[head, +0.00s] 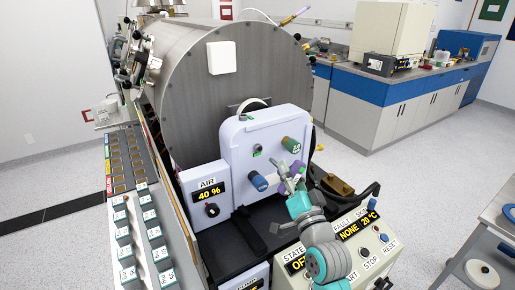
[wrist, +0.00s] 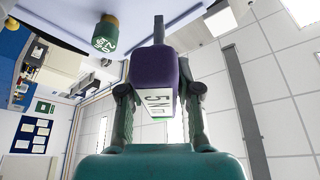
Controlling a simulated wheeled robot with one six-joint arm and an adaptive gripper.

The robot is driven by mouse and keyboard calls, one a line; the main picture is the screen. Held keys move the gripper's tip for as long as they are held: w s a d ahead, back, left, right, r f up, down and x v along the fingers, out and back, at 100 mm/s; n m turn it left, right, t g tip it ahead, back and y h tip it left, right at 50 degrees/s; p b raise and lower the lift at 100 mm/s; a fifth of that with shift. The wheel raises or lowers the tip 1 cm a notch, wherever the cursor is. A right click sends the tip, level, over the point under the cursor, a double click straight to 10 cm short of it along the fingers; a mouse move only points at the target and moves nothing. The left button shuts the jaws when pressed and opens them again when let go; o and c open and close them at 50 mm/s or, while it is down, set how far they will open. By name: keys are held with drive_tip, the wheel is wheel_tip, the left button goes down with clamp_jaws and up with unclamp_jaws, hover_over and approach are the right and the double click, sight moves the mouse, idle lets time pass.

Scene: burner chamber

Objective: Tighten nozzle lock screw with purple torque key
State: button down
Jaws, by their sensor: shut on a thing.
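My gripper (head: 291,184) is shut on the purple torque key (head: 298,168), in front of the white panel (head: 240,140) on the burner chamber. In the wrist view the purple key (wrist: 167,75) sits between both fingers (wrist: 160,105). Its white label end faces the wrist camera and its dark shaft points away toward the panel. I cannot tell whether the shaft tip touches anything. A green key (head: 291,145) marked 2.0 sticks out of the panel, up and left of the purple one in the wrist view (wrist: 105,35). I cannot make out the nozzle lock screw.
A blue key (head: 258,181) sits on the panel just left of my gripper. The AIR box (head: 205,193) reads 40 %. A control box (head: 350,245) with buttons stands below my arm. The large metal cylinder (head: 205,85) rises behind. Open floor lies to the right.

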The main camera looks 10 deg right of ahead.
drive_tip(key=shift+n+y, duration=0.9)
drive_tip(key=shift+n, duration=0.9)
drive_tip(key=shift+r, duration=0.1)
drive_tip(key=shift+m+h, duration=0.9)
drive_tip(key=shift+m, duration=0.9)
drive_tip(key=shift+m, duration=0.7)
